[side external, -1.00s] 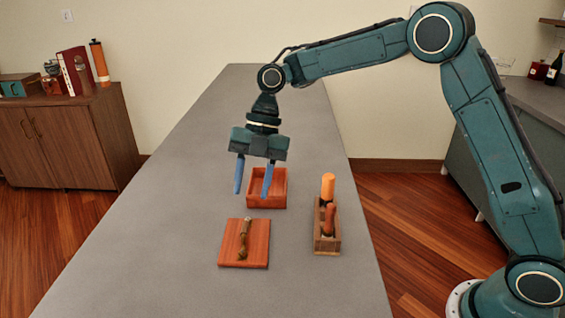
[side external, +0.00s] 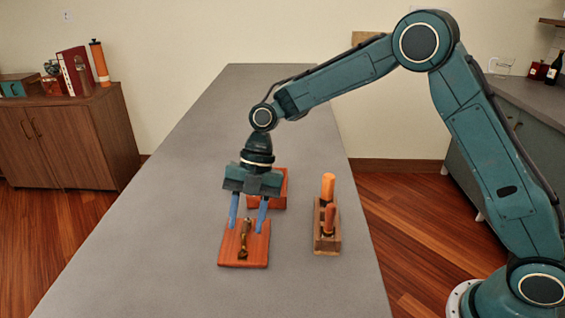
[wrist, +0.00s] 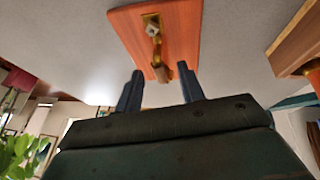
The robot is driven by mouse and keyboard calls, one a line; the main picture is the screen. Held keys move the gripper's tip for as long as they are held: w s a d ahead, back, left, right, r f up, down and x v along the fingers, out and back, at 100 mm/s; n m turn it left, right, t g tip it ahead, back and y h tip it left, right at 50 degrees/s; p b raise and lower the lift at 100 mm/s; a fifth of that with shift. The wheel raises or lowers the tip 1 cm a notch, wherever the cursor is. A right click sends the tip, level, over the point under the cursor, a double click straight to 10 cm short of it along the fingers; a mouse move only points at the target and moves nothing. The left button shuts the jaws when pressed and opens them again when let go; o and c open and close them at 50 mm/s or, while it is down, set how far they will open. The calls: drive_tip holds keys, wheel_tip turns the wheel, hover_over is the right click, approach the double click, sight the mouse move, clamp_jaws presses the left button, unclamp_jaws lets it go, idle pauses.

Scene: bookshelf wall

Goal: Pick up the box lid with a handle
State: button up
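The box lid (side external: 232,257) is a flat reddish-wood panel lying on the grey table, with a brass-coloured handle (side external: 243,240) along its middle. It also shows at the top of the wrist view (wrist: 182,30), with its handle (wrist: 155,42) running toward my gripper. My gripper (side external: 249,228) is open, its two blue fingers pointing down above the far part of the lid. In the wrist view the fingers (wrist: 160,82) are apart, with the near end of the handle lined up between them. Nothing is held. Whether the fingertips are level with the handle I cannot tell.
An open reddish box (side external: 281,190) stands behind the lid, partly hidden by my gripper. A wooden holder (side external: 327,245) with orange and red-brown cylindrical items stands to the right. The grey table (side external: 150,250) is clear to the left.

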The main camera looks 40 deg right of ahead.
drive_tip(key=shift+a+f, duration=0.15)
drive_tip(key=shift+f, duration=0.3)
clamp_jaws()
